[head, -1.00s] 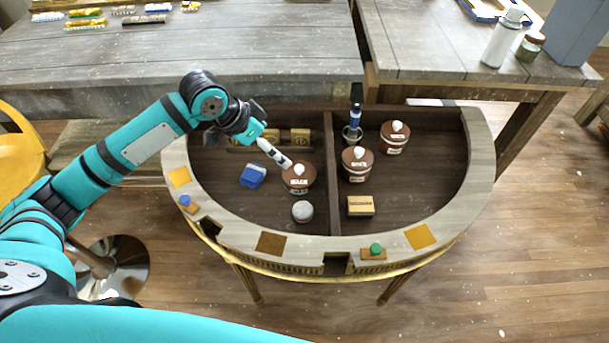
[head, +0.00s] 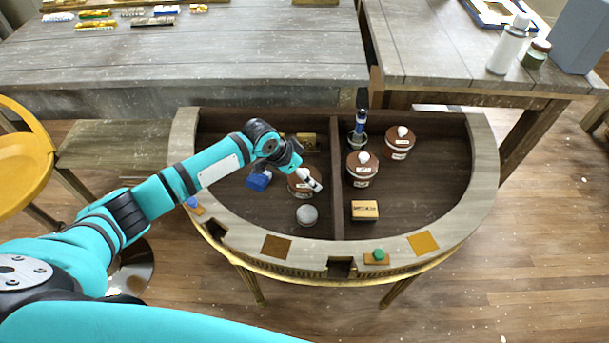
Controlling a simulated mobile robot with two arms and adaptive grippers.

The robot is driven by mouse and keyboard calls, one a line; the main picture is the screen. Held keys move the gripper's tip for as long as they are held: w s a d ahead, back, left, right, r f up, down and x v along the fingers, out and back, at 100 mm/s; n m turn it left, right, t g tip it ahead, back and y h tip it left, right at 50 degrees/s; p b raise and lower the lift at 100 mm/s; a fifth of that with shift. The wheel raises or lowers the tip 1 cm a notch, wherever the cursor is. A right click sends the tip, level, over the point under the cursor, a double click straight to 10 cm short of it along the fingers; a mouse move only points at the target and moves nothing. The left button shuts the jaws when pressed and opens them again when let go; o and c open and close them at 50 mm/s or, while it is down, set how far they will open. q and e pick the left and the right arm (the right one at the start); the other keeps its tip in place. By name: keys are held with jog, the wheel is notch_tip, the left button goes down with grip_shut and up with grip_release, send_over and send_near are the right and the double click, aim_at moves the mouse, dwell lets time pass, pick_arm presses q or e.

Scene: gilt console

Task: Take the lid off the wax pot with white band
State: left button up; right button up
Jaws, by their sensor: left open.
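Three brown lidded pots with pale markings stand in the half-round console. One pot (head: 299,192) is in the left compartment. A second pot (head: 362,172) and a third pot (head: 399,146) are in the right compartment, each with a white knob on its brown lid. Pale bands show around the pots, but the picture is too small to tell which is the one with the white band. My right gripper is not in view.
A wooden divider (head: 337,200) separates the compartments. A blue block (head: 258,181) and a grey round item (head: 307,216) lie near the left pot. The right compartment's right side is clear.

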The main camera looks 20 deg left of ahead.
pick_arm(q)
jog(key=shift+w+d+f, duration=0.15)
jog(key=shift+w+f, duration=0.05)
jog(key=shift+f, duration=0.25)
jog(key=c, duration=1.5)
